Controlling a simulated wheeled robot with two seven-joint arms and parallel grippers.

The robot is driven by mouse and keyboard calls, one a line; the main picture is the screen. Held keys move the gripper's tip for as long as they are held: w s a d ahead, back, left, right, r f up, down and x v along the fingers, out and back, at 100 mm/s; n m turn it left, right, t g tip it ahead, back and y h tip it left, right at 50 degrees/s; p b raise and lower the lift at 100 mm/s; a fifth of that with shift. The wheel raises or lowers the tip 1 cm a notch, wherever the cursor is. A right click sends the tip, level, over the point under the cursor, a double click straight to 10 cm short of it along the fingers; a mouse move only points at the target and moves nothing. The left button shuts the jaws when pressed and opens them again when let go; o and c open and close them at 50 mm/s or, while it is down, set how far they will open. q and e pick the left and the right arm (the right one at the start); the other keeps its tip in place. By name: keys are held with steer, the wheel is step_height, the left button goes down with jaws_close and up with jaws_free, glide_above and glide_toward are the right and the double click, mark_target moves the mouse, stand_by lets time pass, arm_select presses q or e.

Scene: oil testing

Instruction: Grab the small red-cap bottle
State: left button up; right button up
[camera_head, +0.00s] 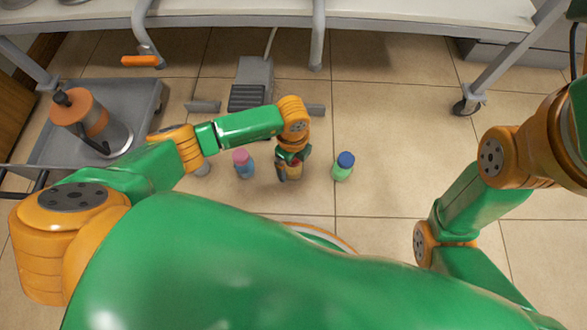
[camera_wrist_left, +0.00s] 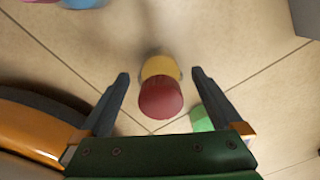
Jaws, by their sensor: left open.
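The small red-cap bottle (camera_wrist_left: 160,97) has a dark red cap and a yellow body. In the left wrist view it stands upright between the fingers of my open left gripper (camera_wrist_left: 158,76), with a gap to each finger. In the head view the left gripper (camera_head: 290,170) points down over the bottle (camera_head: 295,171), which is mostly hidden by the gripper. My right arm shows at the right of the head view, but its gripper is not in view.
A blue-cap green bottle (camera_head: 343,167) stands just right of the left gripper. A pink-cap blue bottle (camera_head: 244,164) stands left of it. Tiled floor on the right is clear.

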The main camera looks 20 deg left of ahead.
arm_select(q)
steer(key=shift+f, duration=0.1)
steer(key=shift+c, duration=0.4)
jaws_close()
steer(key=shift+p, duration=0.3)
